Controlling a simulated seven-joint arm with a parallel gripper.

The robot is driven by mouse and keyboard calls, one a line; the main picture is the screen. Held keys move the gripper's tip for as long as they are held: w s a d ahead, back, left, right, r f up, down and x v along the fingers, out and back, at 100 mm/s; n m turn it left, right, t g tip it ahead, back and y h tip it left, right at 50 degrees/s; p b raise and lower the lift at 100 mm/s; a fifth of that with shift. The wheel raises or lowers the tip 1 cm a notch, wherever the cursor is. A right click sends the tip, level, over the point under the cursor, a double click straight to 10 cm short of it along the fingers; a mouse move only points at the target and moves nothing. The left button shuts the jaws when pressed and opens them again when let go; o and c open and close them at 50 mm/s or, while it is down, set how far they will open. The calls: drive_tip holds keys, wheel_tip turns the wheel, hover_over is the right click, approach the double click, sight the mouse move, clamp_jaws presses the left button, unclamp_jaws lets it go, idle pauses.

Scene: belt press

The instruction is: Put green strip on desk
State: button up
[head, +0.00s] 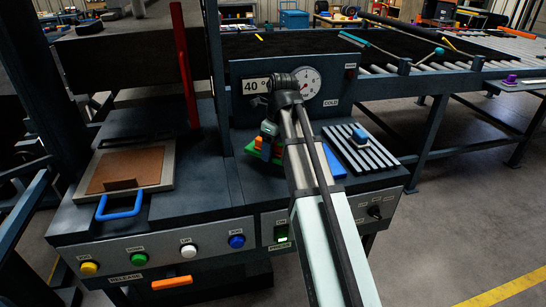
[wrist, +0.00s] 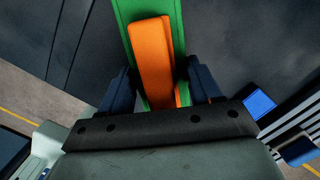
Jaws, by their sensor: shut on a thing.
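The green strip (wrist: 121,12) runs up from between my fingers in the wrist view, with an orange block-like piece (wrist: 153,60) along its upper face. My gripper (wrist: 160,88) has one dark finger on each side of the strip and is shut on it. In the head view the green strip (head: 252,150) shows in part beside my gripper (head: 267,143), above the dark desk top (head: 222,165). My gripper and the orange piece hide much of it. I cannot tell whether the strip touches the desk.
A slatted black rack (head: 365,158) with a blue block (head: 360,135) on it stands to the right. A gauge (head: 307,82) is on the panel behind. A framed brown plate (head: 125,168) with a blue handle (head: 120,213) is at left. The desk between is clear.

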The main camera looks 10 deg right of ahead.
sight(273, 156)
drive_tip(key=shift+f, duration=1.7)
drive_tip(key=o, duration=1.2)
drive_tip(key=shift+f, duration=0.15)
drive_tip(key=r, duration=0.4)
drive_tip(key=s+r, duration=0.1)
drive_tip(key=r, duration=0.3)
drive_tip(key=d+r, duration=0.1)
drive_tip(key=r, duration=0.3)
drive_tip(key=shift+s+d+r, duration=0.1)
drive_tip(key=shift+s, duration=0.05)
